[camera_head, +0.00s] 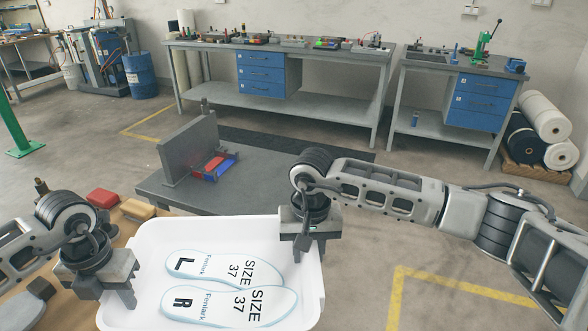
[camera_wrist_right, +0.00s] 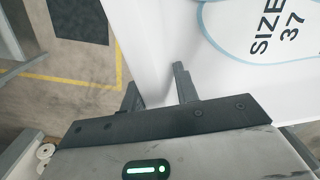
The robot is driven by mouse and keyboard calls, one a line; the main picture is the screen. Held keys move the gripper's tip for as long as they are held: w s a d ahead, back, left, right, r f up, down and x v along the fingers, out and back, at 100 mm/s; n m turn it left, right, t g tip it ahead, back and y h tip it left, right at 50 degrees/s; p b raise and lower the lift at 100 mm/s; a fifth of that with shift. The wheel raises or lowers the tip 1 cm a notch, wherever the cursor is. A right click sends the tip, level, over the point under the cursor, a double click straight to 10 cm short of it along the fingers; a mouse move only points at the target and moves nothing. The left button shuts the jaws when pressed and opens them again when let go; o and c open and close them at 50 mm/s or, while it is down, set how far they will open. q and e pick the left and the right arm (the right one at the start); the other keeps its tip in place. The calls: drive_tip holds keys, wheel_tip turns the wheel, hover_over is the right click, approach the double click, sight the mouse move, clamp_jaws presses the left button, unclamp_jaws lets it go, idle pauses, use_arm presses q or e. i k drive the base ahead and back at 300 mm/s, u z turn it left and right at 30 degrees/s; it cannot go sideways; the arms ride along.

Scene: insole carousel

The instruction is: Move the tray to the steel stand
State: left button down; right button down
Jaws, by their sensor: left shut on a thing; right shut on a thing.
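The white tray (camera_head: 215,226) is in the near middle of the head view, with two insoles lying in it, a left one (camera_head: 210,268) and a right one (camera_head: 225,304), both marked size 37. My left gripper (camera_head: 122,298) is shut on the tray's left rim. My right gripper (camera_head: 303,252) is shut on the right rim. In the right wrist view the tray wall (camera_wrist_right: 145,40) runs between the fingers (camera_wrist_right: 158,92). The tray hides part of what is beneath it. A grey table (camera_head: 265,185), perhaps the steel stand, is just beyond the tray.
An upright grey plate (camera_head: 190,150) and a red-and-blue bin piece (camera_head: 212,166) are on the grey table. A red block (camera_head: 102,198) and a tan block (camera_head: 137,209) lie left of the tray. Workbenches (camera_head: 280,52) stand at the back.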

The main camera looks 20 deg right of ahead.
sight(262, 181)
drive_tip(key=z, duration=1.3)
drive_tip(key=i, duration=3.3)
drive_tip(key=u, duration=3.5)
